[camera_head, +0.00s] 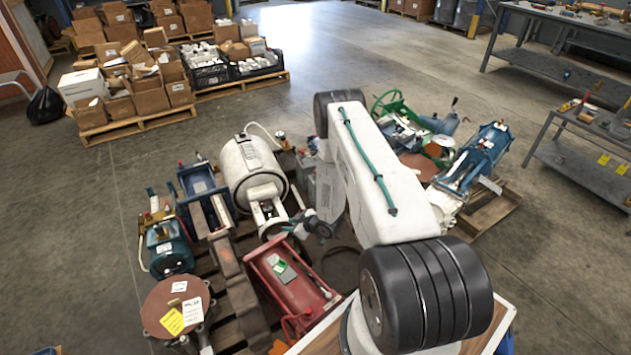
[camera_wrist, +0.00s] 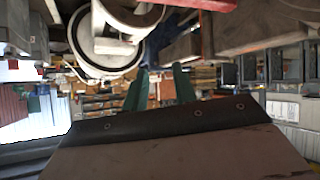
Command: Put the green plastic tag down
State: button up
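A small green piece (camera_head: 286,273) with a pale label beside it lies on the red metal tray-like part (camera_head: 303,290) on the near pallet; it looks like the green plastic tag, but it is too small to be sure. My gripper (camera_head: 298,229) is above and beyond the red part, apart from it, and partly hidden by my arm. In the wrist view, the two green fingers of my gripper (camera_wrist: 160,84) stand apart with background showing between them. I see nothing held there.
A white cylindrical tank (camera_head: 245,165), a teal motor (camera_head: 168,247) and a round rusty plate (camera_head: 170,300) crowd the near pallet. A second loaded pallet (camera_head: 490,210) stands at right, with grey benches (camera_head: 585,165) beyond. Open floor (camera_head: 340,60) lies behind.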

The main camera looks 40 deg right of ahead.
jog(key=w+d+r+g+h, duration=0.1)
jog(key=w+r+h, duration=0.15)
jog(key=r, duration=0.95)
jog(key=w+d+r+g+h, duration=0.1)
jog(key=w+r, duration=0.3)
jog(key=r, duration=0.7)
jog(key=s+a+r+m+g+h, duration=0.1)
jog(key=s+a+r, duration=0.2)
jog(key=r, duration=0.8)
jog(key=s+a+r+m+g+h, duration=0.15)
jog(key=s+r, duration=0.25)
jog(key=r, duration=0.7)
jog(key=s+a+r+m+g+y, duration=0.1)
jog(key=s+a+r, duration=0.35)
jog(key=s, duration=0.35)
jog(key=s+a+r+m+g, duration=0.1)
jog(key=s+a+r, duration=0.3)
jog(key=s+r, duration=0.3)
jog(key=s+a+r+g+y, duration=0.1)
jog(key=s+a+r, duration=0.3)
jog(key=s, duration=0.6)
jog(key=s+a+g+y, duration=0.1)
jog(key=s+a, duration=0.3)
jog(key=s, duration=0.8)
jog(key=shift+a+r+g, duration=0.35)
jog(key=shift+r+g, duration=0.05)
jog(key=shift+g, duration=0.05)
jog(key=shift+s, duration=0.1)
